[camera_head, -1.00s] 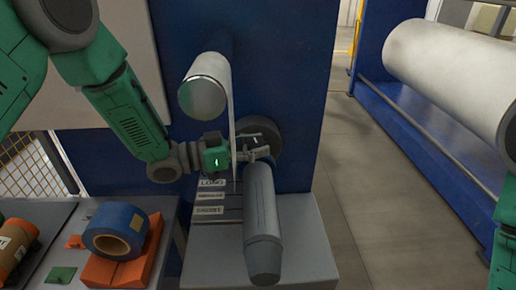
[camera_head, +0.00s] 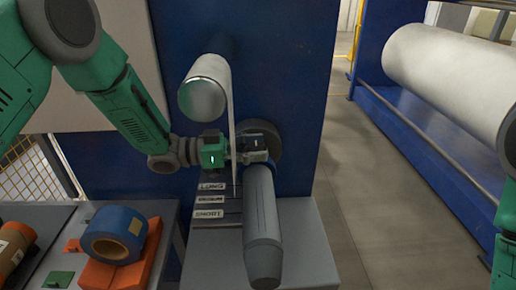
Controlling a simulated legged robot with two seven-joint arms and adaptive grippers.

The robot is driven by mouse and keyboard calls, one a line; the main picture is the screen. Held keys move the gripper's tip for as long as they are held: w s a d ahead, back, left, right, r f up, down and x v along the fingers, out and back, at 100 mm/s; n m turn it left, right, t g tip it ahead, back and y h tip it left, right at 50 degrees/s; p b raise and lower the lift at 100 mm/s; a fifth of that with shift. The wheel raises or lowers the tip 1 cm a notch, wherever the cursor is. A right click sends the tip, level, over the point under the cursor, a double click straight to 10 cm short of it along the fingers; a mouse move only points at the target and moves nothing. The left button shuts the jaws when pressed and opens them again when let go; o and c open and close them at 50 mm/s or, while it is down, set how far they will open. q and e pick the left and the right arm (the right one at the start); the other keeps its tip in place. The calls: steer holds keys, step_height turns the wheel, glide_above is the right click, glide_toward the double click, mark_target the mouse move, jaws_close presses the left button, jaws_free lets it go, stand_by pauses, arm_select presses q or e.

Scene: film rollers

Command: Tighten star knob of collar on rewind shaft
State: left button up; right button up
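The rewind shaft (camera_head: 262,225) is a grey cylinder with a tapered near end, sticking out toward me from the blue machine. A dark round collar (camera_head: 267,135) sits at its far end against the blue panel. My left gripper (camera_head: 262,150) is at the collar, just above the far end of the shaft. Its fingers cover the place where a star knob could be, so I cannot make out the knob or whether the fingers are shut on it. My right arm shows only as a green part at the right edge; its gripper is out of view.
A metal roller (camera_head: 203,93) with a hanging white film strip (camera_head: 233,120) is above. Labels such as LONG and SHORT (camera_head: 209,214) lie left of the shaft. A blue tape roll (camera_head: 115,234) rests on orange blocks at left. A large white roll (camera_head: 450,75) is at right.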

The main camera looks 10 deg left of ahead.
arm_select(q)
steer(key=shift+a, duration=0.15)
steer(key=shift+s+a, duration=0.15)
steer(key=shift+a, duration=0.1)
steer(key=v, duration=1.1)
steer(key=shift+a+f, duration=0.2)
